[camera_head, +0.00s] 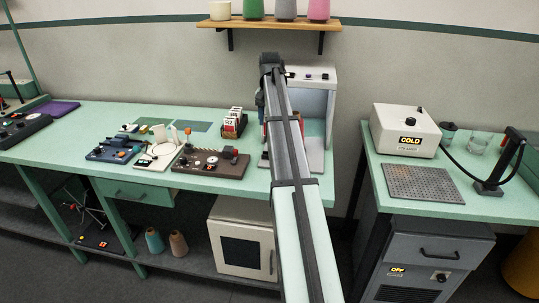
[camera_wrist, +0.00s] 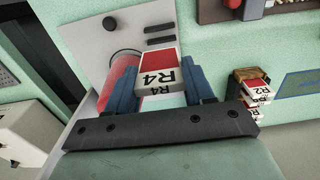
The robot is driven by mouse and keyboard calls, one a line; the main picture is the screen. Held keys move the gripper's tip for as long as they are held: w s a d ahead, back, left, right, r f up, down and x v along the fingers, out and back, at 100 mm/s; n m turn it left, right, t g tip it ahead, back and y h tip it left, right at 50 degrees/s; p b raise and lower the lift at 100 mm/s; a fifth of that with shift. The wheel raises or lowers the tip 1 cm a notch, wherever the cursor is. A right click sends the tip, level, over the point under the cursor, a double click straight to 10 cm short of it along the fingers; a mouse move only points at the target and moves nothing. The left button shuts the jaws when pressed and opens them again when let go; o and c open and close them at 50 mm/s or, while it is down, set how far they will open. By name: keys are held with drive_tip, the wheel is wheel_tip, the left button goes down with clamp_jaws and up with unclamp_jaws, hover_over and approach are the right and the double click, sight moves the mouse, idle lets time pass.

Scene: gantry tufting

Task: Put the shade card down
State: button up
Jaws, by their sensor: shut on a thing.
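The shade card (camera_wrist: 160,62), a red and white block marked R4, sits between the blue fingers of my gripper (camera_wrist: 162,78) in the wrist view. The gripper is shut on it. Under and behind the card is a pale grey plate (camera_wrist: 92,28) with dark slots; I cannot tell whether the card touches it.
A red cylinder (camera_wrist: 118,82) stands on the plate just left of the card. A card rack (camera_head: 232,131) with several cards, one marked R2, stands left of the booth; it also shows in the wrist view (camera_wrist: 250,76). Small devices, including a brown board (camera_head: 205,170), crowd the bench front.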

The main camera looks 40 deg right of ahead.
wheel_tip(320, 180, down, 10)
drive_tip(key=shift+r, duration=0.15)
idle(0.4)
drive_tip(key=shift+f, duration=0.2)
drive_tip(key=o, duration=1)
drive_tip(key=shift+r, duration=0.15)
wheel_tip(320, 180, up, 12)
drive_tip(key=shift+r, duration=0.1)
idle(0.4)
